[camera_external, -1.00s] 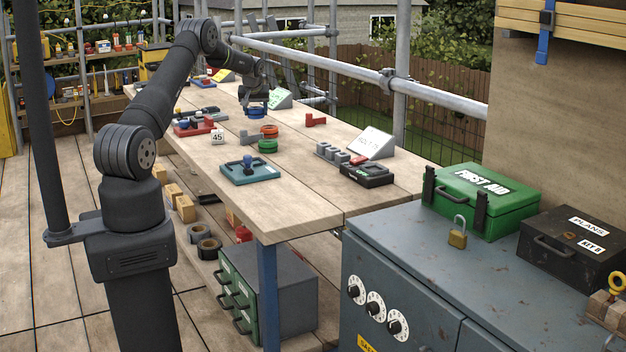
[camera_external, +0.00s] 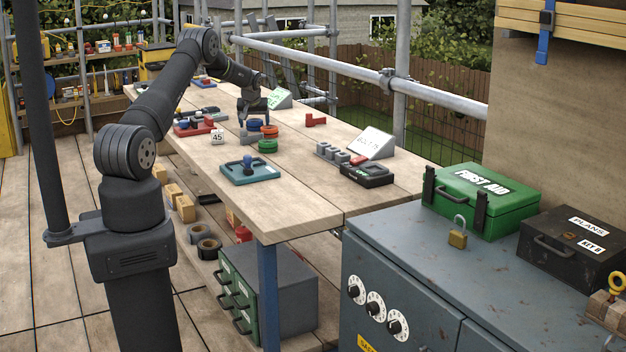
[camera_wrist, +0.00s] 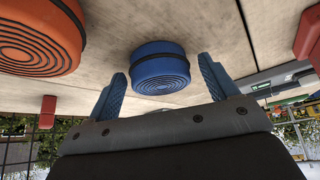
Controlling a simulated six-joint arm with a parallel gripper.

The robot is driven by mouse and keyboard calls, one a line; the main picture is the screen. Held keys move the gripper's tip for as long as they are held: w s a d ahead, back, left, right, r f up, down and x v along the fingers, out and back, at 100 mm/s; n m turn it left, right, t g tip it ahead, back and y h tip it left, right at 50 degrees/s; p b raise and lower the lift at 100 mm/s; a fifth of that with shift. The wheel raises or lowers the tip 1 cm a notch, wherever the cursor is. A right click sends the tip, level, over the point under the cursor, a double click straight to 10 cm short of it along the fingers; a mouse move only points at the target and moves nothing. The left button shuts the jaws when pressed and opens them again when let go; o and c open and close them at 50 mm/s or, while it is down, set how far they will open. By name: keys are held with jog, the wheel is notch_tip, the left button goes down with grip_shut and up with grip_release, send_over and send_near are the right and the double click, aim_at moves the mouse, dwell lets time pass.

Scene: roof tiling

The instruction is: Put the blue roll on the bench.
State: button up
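The blue roll (camera_external: 254,125) is on the bench (camera_external: 300,185), beside the orange-red roll (camera_external: 270,131) and close to a grey part. In the wrist view the blue roll (camera_wrist: 158,67) lies flat against the bench surface between my two blue fingers. My gripper (camera_external: 247,114) is just above the roll in the outside view. In the wrist view my gripper (camera_wrist: 162,70) is open, with a small gap on each side of the roll. The roll's far side is hidden.
A green roll (camera_external: 267,146) and a grey bracket (camera_external: 249,138) lie near the blue roll. A red block (camera_external: 316,119) stands to the right and a 45 marker (camera_external: 217,138) to the left. A teal tray (camera_external: 250,171) lies nearer the bench's front.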

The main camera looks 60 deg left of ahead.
jog(key=shift+r, duration=0.1)
jog(key=shift+s+d+r, duration=0.1)
jog(key=shift+d+r, duration=0.05)
jog(key=shift+r, duration=0.4)
jog(key=v, duration=1.1)
jog(key=x, duration=1.2)
jog(key=shift+f, duration=0.15)
jog(key=shift+d+r, duration=0.1)
jog(key=shift+r, duration=0.15)
